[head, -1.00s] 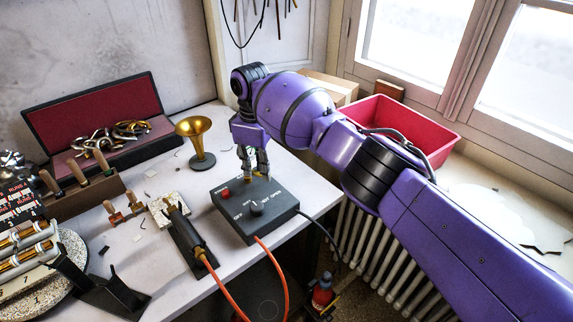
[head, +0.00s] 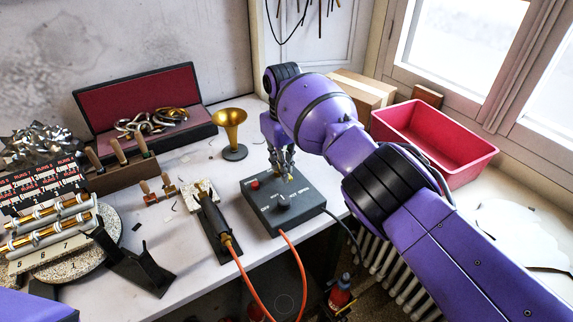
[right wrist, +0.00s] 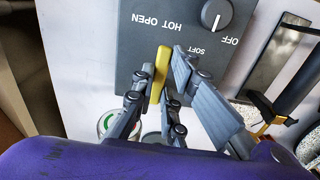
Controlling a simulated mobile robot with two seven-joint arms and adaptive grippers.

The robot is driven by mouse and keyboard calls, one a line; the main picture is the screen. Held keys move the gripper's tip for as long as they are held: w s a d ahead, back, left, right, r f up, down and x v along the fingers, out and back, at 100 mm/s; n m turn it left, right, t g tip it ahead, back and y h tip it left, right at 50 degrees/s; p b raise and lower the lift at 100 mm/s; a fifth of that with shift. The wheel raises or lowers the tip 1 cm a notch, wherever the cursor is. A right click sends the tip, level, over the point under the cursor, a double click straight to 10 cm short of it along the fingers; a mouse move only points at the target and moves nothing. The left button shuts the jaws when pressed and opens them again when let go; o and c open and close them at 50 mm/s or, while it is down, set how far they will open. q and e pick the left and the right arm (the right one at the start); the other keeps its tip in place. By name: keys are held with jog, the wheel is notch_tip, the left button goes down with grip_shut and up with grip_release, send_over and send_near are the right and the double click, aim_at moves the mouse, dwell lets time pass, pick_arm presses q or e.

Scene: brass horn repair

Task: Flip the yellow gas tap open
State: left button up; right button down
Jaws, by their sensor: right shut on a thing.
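The yellow gas tap (right wrist: 160,72) is a short flat lever on the dark grey control box (head: 262,217), next to the "HOT OPEN" lettering. My right gripper (right wrist: 158,75) reaches down over the box and is shut on the tap, with a finger on either side of it in the right wrist view. In the head view the right gripper (head: 284,168) is at the box's back edge and mostly covers the tap; a bit of yellow shows at its tips. My left gripper is out of view.
The box has a black knob (head: 283,201) and a red button (head: 254,184). An orange hose (head: 303,268) runs off its front. A brass horn bell (head: 230,124) stands behind it. A torch (head: 217,228) lies to the left, a red bin (head: 450,158) to the right.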

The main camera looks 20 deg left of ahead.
dwell(0.3)
jog(key=c, duration=1.8)
grip_release()
jog(key=shift+o, duration=0.2)
jog(key=shift+r, duration=0.1)
notch_tip(320, 180, up, 12)
